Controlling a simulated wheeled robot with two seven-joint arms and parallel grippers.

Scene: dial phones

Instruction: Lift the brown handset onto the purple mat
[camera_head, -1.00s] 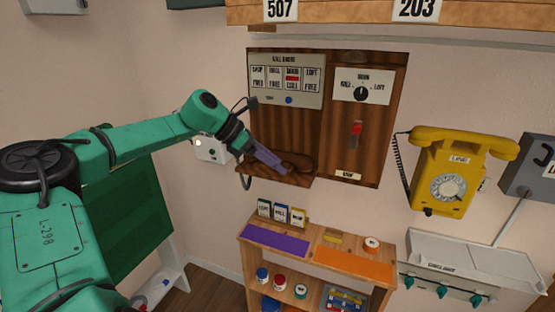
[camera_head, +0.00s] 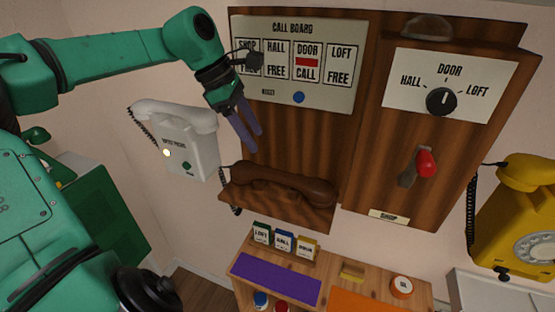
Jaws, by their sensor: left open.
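The brown handset (camera_head: 285,184) lies on a dark wooden ledge (camera_head: 262,209) at the bottom of the call board. The purple mat (camera_head: 276,279) lies flat on the top of a wooden shelf unit below it, and nothing rests on it. My left gripper (camera_head: 248,138) is open and empty, with its purple-grey fingers pointing down in front of the board. In the picture it is above and left of the handset, apart from it. My right gripper does not show.
A white wall phone (camera_head: 187,142) hangs left of the board. Small boxes (camera_head: 284,243) stand behind the mat. An orange mat (camera_head: 365,302) and a tape roll (camera_head: 401,287) are to its right. A red-handled lever (camera_head: 426,164) and a yellow phone (camera_head: 522,220) are farther right.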

